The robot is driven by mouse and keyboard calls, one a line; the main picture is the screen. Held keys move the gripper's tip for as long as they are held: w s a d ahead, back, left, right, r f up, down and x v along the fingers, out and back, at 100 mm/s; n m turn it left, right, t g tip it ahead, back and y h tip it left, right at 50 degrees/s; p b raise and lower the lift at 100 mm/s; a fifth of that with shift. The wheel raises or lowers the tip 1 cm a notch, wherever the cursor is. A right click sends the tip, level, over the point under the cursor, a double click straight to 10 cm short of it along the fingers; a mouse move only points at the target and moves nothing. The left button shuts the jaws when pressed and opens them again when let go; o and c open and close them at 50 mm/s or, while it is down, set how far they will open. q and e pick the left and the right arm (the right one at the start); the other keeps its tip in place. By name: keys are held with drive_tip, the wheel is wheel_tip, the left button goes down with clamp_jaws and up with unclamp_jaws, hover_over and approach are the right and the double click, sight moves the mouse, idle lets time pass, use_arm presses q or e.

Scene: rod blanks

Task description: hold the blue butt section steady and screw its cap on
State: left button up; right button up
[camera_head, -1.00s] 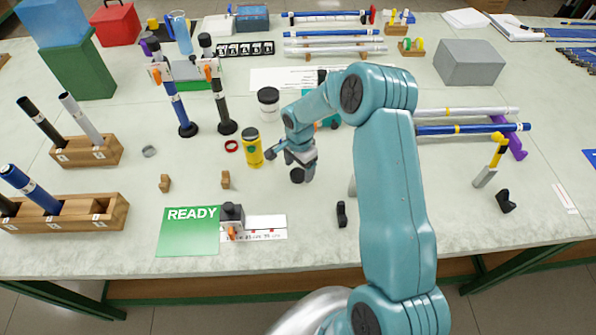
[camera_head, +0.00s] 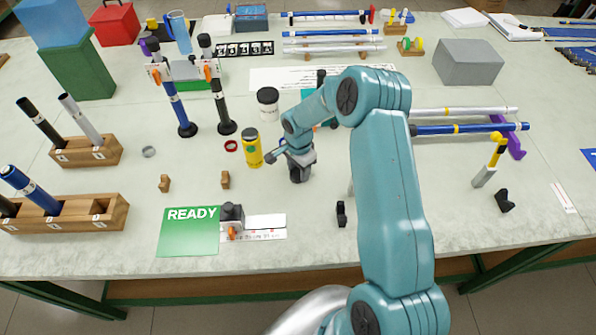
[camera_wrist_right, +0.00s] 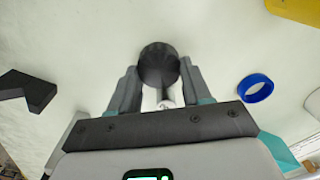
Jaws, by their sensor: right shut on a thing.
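My right gripper (camera_head: 299,165) is low over the middle of the table. In the right wrist view its two fingers (camera_wrist_right: 160,82) are shut on a round black cap (camera_wrist_right: 158,60). In the head view the cap is mostly hidden beneath the gripper. A blue rod section (camera_head: 40,196) leans in the front left wooden block. Another blue rod (camera_head: 177,108) stands upright with a black foot, near an orange-levered clamp. I cannot tell for certain which is the butt section. My left gripper is out of view.
A yellow can (camera_head: 252,148) stands just left of my right gripper, with a white black-lidded jar (camera_head: 268,101) behind. A green READY mat (camera_head: 188,238) lies at the front. A blue ring (camera_wrist_right: 257,88) lies right of the cap in the wrist view. Rods lie on supports at right.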

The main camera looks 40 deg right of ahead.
sight(298, 172)
drive_tip(key=shift+r, duration=0.5)
use_arm(q)
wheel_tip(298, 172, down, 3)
drive_tip(key=b, duration=0.2)
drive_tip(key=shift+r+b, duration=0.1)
drive_tip(key=shift+b, duration=0.25)
use_arm(e)
wheel_tip(298, 172, up, 19)
drive_tip(key=a+f+n, duration=0.3)
drive_tip(key=a+n, duration=0.6)
drive_tip(key=a, duration=0.1)
drive_tip(key=a+f+n, duration=0.3)
drive_tip(key=a+n, duration=0.6)
drive_tip(key=a, duration=0.2)
drive_tip(key=shift+s+a, duration=0.15)
drive_tip(key=shift+s, duration=0.1)
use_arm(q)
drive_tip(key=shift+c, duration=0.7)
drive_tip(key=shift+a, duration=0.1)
